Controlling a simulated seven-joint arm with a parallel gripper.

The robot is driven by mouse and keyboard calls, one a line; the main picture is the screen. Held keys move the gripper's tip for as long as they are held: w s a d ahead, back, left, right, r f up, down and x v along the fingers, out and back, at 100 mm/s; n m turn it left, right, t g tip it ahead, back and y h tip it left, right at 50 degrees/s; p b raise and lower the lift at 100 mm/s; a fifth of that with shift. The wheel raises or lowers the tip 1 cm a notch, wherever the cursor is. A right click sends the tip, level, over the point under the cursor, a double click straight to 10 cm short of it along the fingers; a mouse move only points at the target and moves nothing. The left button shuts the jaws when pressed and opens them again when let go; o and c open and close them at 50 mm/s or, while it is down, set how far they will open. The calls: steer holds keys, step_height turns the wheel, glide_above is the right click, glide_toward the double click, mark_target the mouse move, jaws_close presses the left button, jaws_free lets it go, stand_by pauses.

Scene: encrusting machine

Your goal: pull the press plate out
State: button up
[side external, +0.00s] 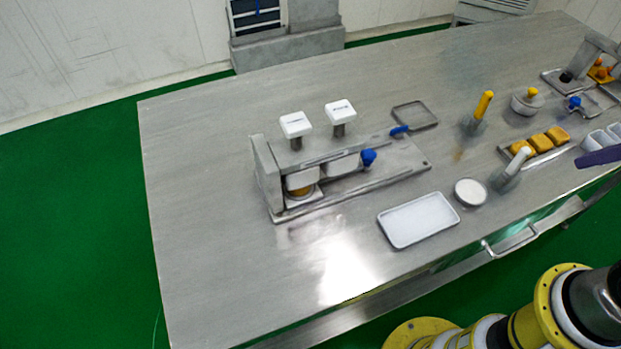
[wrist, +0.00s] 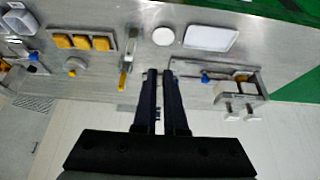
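The metal press machine (side external: 300,160) stands on the steel table, with two white square-topped plungers upright on it. Its flat base plate (side external: 405,165) reaches to the right. A blue round knob (side external: 368,157) sits at the machine's right end, and a blue handle (side external: 400,131) lies behind it. Which part is the press plate is not clear. In the wrist view the machine (wrist: 245,88) is at the right, with a blue knob (wrist: 206,78) facing my gripper. My gripper (wrist: 160,74) appears empty, with a narrow gap between its dark fingers. It is apart from the knob.
A white tray (side external: 418,219) and a round white dish (side external: 470,192) lie in front of the machine. An empty metal tray (side external: 415,115) is behind it. Yellow- and white-handled tools, and a tray of yellow blocks (side external: 540,143), stand to the right. The table's left side is clear.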

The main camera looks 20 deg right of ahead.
steer(key=o, duration=0.5)
steer(key=shift+s+n, duration=0.1)
steer(key=shift+n, duration=0.5)
steer(key=shift+c, duration=0.2)
steer(key=o, duration=0.4)
steer(key=r+n, duration=0.1)
steer(key=w+r+n, duration=0.1)
steer(key=shift+w+r, duration=0.1)
steer(key=shift+r, duration=0.25)
steer(key=w+a+r+n, duration=0.1)
steer(key=w+r+n, duration=0.3)
steer(key=w, duration=0.1)
steer(key=n+g, duration=0.6)
steer(key=n, duration=0.5)
glide_above(369, 153)
step_height(369, 153, down, 12)
step_height(369, 153, down, 13)
jaws_close()
